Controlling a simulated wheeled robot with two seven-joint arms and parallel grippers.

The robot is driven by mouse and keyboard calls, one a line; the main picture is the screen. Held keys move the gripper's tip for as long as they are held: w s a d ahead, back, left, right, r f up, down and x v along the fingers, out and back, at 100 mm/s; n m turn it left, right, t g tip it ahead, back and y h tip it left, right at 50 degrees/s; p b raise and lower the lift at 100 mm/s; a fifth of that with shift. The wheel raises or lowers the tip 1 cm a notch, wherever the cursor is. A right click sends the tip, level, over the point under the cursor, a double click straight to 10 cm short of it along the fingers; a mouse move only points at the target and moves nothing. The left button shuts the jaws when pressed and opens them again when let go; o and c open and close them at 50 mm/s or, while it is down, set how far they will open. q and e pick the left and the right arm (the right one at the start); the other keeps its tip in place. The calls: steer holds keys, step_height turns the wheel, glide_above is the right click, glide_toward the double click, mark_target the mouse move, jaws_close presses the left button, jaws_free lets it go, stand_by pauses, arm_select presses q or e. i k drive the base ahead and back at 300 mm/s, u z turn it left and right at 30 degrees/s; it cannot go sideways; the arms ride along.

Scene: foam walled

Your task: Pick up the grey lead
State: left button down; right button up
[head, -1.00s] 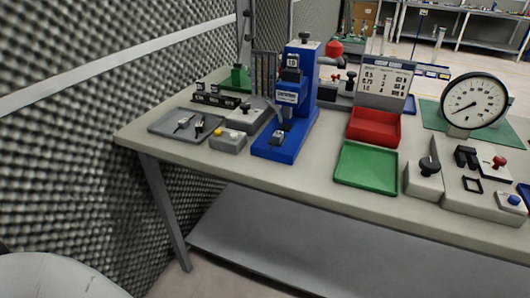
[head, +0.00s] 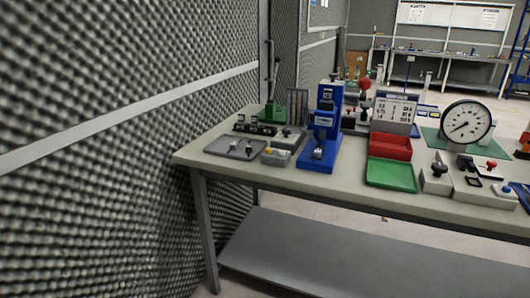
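I cannot make out a grey lead for certain. Several thin strands hang side by side on a small rack (head: 297,106) at the back left of the bench, behind the blue press (head: 322,130); their colours are too small to tell. Small dark and metal pieces lie on a grey tray (head: 222,147) at the bench's left end. Neither of my grippers is in view.
The bench (head: 330,183) has a lower shelf. A green tray (head: 390,177), a red bin (head: 390,145), a dial gauge (head: 466,122) and control boxes stand to the right. A foam wall (head: 90,190) runs close along the left. Floor shows beyond the bench.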

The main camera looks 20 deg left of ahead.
mark_target(317, 153)
steer(key=u, duration=1)
steer(key=i, duration=0.5)
steer(key=z, duration=0.05)
